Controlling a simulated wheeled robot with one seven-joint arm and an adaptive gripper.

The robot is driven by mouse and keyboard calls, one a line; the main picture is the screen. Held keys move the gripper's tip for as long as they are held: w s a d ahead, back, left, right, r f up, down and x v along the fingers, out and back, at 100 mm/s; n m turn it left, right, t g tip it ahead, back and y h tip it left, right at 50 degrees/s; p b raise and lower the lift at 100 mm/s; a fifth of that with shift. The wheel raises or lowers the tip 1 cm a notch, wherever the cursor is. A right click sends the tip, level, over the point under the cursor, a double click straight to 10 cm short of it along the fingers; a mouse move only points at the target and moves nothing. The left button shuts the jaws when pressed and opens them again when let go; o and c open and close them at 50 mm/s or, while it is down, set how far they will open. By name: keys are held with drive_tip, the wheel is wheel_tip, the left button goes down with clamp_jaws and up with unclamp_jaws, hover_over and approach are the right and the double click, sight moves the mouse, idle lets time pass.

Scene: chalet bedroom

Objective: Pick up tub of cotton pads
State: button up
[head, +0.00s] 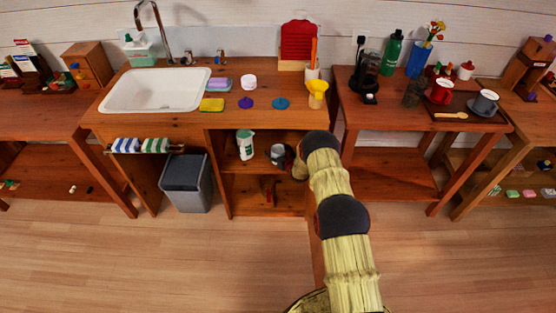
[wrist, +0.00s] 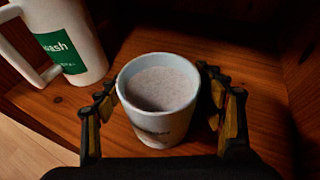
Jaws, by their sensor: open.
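The tub of cotton pads (wrist: 150,122) is a pale, round, open-topped tub with a whitish-grey fill, standing upright on a wooden shelf. In the head view the tub (head: 277,153) is on the upper shelf of the open cabinet under the sink counter, partly hidden by my gripper. My gripper (wrist: 158,82) is open, with one black and yellow finger on each side of the tub. The right finger is very close to its wall; I cannot tell whether it touches. In the head view my gripper (head: 291,158) reaches into the cabinet from the right.
A white jug with a green label (wrist: 75,45) stands just left of the tub; it also shows in the head view (head: 245,145). The cabinet's side wall (wrist: 305,90) is close on the right. A red item (head: 268,190) is on the lower shelf. The floor in front is clear.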

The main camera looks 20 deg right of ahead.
drive_tip(key=shift+x, duration=0.85)
drive_tip(key=shift+r, duration=0.1)
drive_tip(key=c, duration=1.5)
